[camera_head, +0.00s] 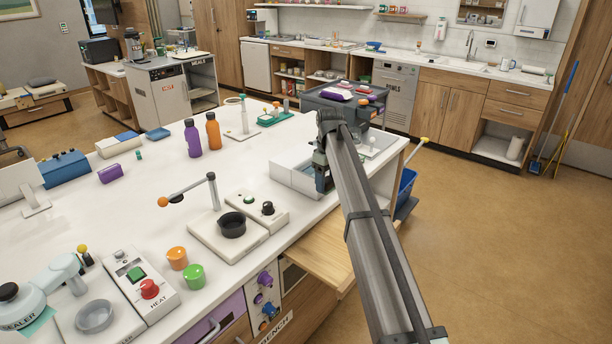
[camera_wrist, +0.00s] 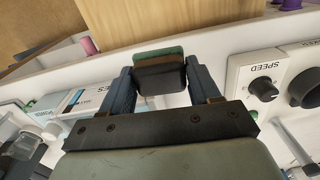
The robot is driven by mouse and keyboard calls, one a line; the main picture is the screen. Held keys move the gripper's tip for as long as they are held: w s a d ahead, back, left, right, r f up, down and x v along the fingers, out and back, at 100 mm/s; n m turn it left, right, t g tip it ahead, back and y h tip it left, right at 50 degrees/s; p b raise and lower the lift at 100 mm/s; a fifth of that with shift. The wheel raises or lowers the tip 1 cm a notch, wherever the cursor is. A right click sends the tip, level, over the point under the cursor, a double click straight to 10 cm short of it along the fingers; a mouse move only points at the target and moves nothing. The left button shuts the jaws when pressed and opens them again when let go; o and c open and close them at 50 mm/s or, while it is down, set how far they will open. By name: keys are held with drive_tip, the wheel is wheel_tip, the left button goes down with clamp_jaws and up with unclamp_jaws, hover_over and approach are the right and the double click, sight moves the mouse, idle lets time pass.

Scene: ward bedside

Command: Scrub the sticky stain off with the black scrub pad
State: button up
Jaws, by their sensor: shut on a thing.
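My gripper (camera_head: 322,180) is low over the right front part of the white worktop, beside a low white-walled tray, and my arm hides much of that spot. In the wrist view my gripper (camera_wrist: 160,82) has its two dark fingers closed on a block between them. This is the black scrub pad (camera_wrist: 161,78), dark on the near side with a green and brown layer on the far side. I cannot tell whether the pad touches the worktop. No sticky stain can be made out in either view.
A device marked SPEED with a black knob (camera_wrist: 264,88) stands right of my gripper in the wrist view. A wooden pull-out board (camera_head: 318,258) juts from the bench front. Purple (camera_head: 192,138) and orange (camera_head: 213,131) bottles stand farther back. The white tray wall (camera_head: 293,181) is close by.

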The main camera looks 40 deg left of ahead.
drive_tip(key=shift+s+d+f+n, duration=0.25)
drive_tip(key=shift+s+d+f, duration=0.85)
drive_tip(key=shift+d, duration=2.2)
drive_tip(key=shift+s+d+f+n, duration=0.25)
drive_tip(key=shift+s+d+f, duration=0.8)
drive_tip(key=shift+d, duration=2.2)
drive_tip(key=shift+w+f, duration=0.15)
drive_tip(key=shift+f, duration=3.1)
drive_tip(key=shift+w+f, duration=0.7)
drive_tip(key=shift+f, duration=0.15)
drive_tip(key=shift+c, duration=0.4)
drive_tip(key=shift+w, duration=3.05)
drive_tip(key=shift+s, duration=3.9)
drive_tip(key=shift+w+a, duration=0.5)
drive_tip(key=shift+w, duration=3.55)
drive_tip(key=shift+s+d, duration=0.1)
drive_tip(key=shift+s, duration=3.75)
drive_tip(key=shift+s+r, duration=0.1)
drive_tip(key=shift+r, duration=0.05)
wheel_tip(320, 180, up, 8)
